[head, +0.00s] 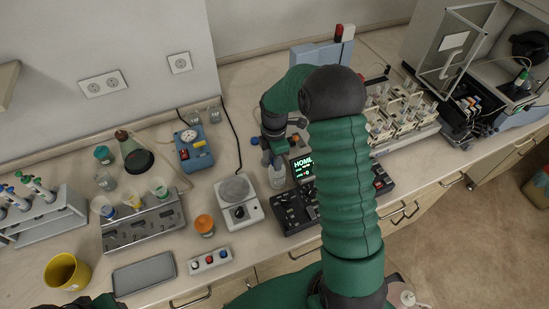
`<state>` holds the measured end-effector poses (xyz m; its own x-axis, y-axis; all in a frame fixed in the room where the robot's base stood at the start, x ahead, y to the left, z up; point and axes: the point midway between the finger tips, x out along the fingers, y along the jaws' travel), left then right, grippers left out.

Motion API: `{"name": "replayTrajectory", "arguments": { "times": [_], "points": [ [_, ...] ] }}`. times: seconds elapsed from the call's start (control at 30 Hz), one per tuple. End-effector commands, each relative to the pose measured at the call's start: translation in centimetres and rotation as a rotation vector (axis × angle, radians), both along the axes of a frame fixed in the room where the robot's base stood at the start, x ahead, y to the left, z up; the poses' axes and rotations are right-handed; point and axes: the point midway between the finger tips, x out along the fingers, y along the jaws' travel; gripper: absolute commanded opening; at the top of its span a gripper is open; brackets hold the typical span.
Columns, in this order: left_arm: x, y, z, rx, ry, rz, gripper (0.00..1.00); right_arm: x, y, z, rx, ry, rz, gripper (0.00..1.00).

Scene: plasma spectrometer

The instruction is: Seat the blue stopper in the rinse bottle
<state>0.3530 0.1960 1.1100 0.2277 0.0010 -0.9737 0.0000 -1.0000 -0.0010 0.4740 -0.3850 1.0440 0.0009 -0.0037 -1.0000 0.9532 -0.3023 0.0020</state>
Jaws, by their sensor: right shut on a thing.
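My right gripper (274,148) is shut, pointing down just above a small clear bottle (277,177), which I take for the rinse bottle. Bits of blue show at the jaws, and I take the held thing for the blue stopper; it is mostly hidden by the gripper. The bottle stands upright between the small balance and the dark control box. Its mouth is hidden under the gripper, so I cannot tell whether the stopper touches it. Only parts of my left arm show at the bottom left edge; its gripper is out of view.
A balance (238,200) stands left of the bottle, and a black control box (292,211) with a lit display is close on the right. An orange-topped jar (204,225), a button box (209,261) and a yellow mug (67,272) are nearer the front. My right arm hides part of the bench.

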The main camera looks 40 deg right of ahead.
Motion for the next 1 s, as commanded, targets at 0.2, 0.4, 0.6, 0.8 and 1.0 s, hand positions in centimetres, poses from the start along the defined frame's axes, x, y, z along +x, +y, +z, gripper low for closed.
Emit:
{"name": "replayTrajectory", "arguments": {
  "times": [0.2,0.4,0.6,0.8,1.0],
  "points": [
    [0.0,0.0,0.0,0.000,0.000,0.000,0.36,0.0,0.0,0.0,0.000,0.000,0.000,0.59],
    [0.0,0.0,0.0,0.000,0.000,0.000,0.36,0.0,0.0,0.0,0.000,0.000,0.000,0.61],
    [0.0,0.0,-0.2,0.000,0.000,0.000,0.36,0.0,0.0,0.7,0.000,-0.001,0.000,0.61],
    [0.0,0.0,-1.0,0.000,0.000,0.000,0.36,0.2,-0.1,5.1,-0.003,-0.007,-0.001,0.61],
    [0.0,0.0,-1.8,0.000,0.000,0.000,0.36,0.2,-0.1,11.1,-0.003,-0.005,0.000,0.61]
  ]
}}
